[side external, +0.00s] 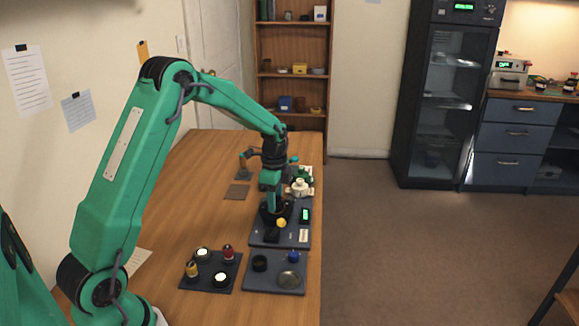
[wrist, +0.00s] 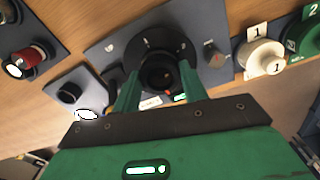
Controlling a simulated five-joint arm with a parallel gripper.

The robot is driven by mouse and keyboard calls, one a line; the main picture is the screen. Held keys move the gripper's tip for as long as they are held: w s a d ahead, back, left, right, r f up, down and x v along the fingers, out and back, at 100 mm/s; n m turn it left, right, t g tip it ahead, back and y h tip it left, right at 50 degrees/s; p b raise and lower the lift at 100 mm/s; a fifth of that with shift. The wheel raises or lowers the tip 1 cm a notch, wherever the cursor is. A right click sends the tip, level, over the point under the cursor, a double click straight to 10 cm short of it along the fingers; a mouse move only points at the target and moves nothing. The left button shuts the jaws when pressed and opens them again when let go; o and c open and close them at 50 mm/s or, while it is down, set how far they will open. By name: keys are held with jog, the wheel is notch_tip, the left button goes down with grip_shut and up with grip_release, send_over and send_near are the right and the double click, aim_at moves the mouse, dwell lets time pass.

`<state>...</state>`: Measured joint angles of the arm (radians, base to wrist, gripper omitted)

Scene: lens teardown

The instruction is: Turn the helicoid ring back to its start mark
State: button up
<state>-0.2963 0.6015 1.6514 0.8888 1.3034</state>
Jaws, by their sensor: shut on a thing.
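The helicoid ring (wrist: 160,55) is a black round part on a dark blue-grey plate (wrist: 110,50). In the wrist view the two green fingers of my gripper (wrist: 159,80) stand on either side of its near part, shut on it. Pale marks show on the dark face around the ring, and a small red mark shows near its front. I cannot tell which is the start mark. In the side view my gripper (side external: 272,204) points down over the plate (side external: 262,239), and the ring is mostly hidden there.
A green-lit display (side external: 305,215) and a white label (side external: 303,236) sit on the plate's right. A tray with red (side external: 228,252) and yellow (side external: 192,269) parts and a tray with a silver disc (side external: 289,279) lie nearer. White (wrist: 262,57) and green (wrist: 303,38) numbered parts stand beyond.

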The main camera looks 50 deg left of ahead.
jog(key=shift+n, duration=0.4)
jog(key=n, duration=0.9)
jog(key=shift+n, duration=0.4)
jog(key=n, duration=1)
jog(key=shift+d+n, duration=0.1)
jog(key=shift+n, duration=0.3)
jog(key=o, duration=1)
jog(key=shift+r, duration=0.1)
